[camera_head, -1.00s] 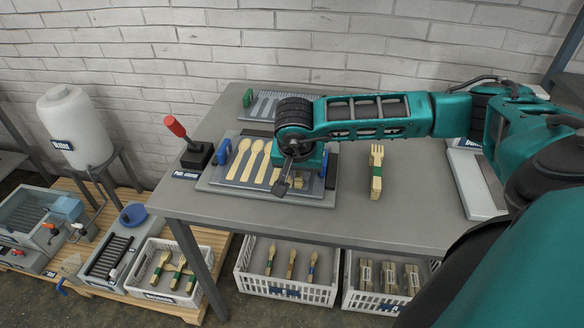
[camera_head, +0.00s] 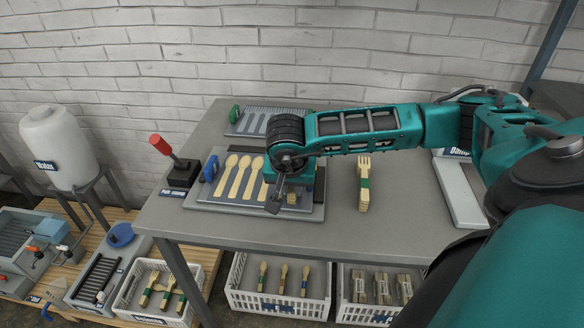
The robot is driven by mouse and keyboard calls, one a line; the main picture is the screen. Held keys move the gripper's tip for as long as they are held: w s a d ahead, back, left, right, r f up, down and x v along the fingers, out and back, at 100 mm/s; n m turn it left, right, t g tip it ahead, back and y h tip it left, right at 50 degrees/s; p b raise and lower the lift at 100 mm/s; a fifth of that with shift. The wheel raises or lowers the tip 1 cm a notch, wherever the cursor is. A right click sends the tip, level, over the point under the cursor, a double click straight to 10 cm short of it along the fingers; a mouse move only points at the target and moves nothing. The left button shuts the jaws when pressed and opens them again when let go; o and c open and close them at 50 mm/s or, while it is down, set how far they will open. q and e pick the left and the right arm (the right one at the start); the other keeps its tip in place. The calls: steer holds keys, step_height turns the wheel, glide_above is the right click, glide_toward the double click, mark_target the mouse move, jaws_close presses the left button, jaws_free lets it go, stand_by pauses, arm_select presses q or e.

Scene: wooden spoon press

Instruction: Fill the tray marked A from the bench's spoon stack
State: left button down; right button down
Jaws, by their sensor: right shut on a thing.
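A grey tray with a blue handle (camera_head: 209,168) lies on the bench on a larger pale plate. Several pale wooden spoons (camera_head: 240,180) lie in it side by side, bowls toward the wall. I cannot read a letter A on it. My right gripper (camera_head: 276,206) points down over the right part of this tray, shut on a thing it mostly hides. A small pale wooden piece (camera_head: 292,198) shows beside the fingers. My left gripper is out of view.
A second tray with a green handle (camera_head: 236,114) lies at the back. A red-knobbed lever (camera_head: 161,145) stands left of the spoon tray. White crates (camera_head: 277,305) with banded bundles sit below the bench. Bare bench top (camera_head: 400,200) lies right of the forks.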

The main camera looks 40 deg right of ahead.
steer(key=shift+r+p, duration=1.7)
steer(key=shift+r, duration=0.85)
steer(key=shift+a, duration=0.1)
